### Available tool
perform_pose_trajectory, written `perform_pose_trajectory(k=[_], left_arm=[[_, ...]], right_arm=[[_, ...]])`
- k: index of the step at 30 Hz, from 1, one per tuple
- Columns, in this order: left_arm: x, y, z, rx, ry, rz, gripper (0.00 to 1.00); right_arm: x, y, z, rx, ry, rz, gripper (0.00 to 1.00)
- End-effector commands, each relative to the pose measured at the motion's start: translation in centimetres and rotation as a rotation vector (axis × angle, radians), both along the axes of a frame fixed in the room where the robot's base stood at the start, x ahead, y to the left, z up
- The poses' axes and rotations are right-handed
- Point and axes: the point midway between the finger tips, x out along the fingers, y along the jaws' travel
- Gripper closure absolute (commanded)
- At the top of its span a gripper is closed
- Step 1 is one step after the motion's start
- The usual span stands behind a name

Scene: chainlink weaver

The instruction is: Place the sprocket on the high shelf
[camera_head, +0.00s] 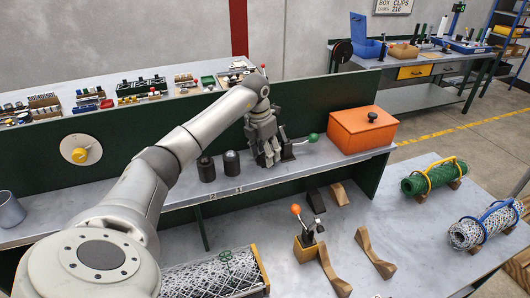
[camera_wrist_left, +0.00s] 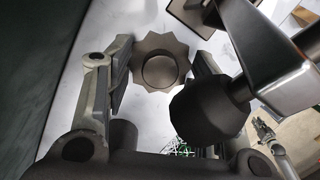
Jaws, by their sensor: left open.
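The sprocket (camera_wrist_left: 160,62) is a dark grey toothed ring with a round hole, lying on the pale metal surface in the left wrist view. My left gripper (camera_wrist_left: 153,70) is open, with one finger on each side of the sprocket; I cannot tell whether they touch it. In the head view my left gripper (camera_head: 268,160) points down over the grey shelf (camera_head: 165,208), between the dark cylinders and the orange box. I cannot make out the sprocket there. A raised ledge (camera_head: 65,97) runs behind the green panel; I cannot tell if it is the high shelf.
Two dark cylinders (camera_head: 231,163) stand left of the gripper. A green-knobbed lever (camera_head: 313,138) and an orange box (camera_head: 362,130) stand to its right. A dark faceted knob (camera_wrist_left: 210,108) is close by the right finger. Mesh rolls (camera_head: 434,178) lie on the lower table.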

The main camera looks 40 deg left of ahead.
Motion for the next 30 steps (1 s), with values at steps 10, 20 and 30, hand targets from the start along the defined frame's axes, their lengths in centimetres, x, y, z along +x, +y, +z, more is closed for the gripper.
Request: perform_pose_trajectory(k=[10, 20, 30], left_arm=[[-0.4, 0.1, 4.1, 0.001, -0.007, 0.000, 0.50], [-1.4, 0.1, 10.2, 0.001, -0.004, 0.000, 0.50], [-1.8, 0.1, 12.2, -0.001, 0.000, 0.000, 0.50]], right_arm=[[0.0, 0.0, -1.6, 0.000, 0.000, 0.000, 0.81], [0.0, 0.0, -3.1, 0.000, 0.000, 0.000, 0.81], [0.0, 0.0, -3.4, 0.000, 0.001, 0.000, 0.81]])
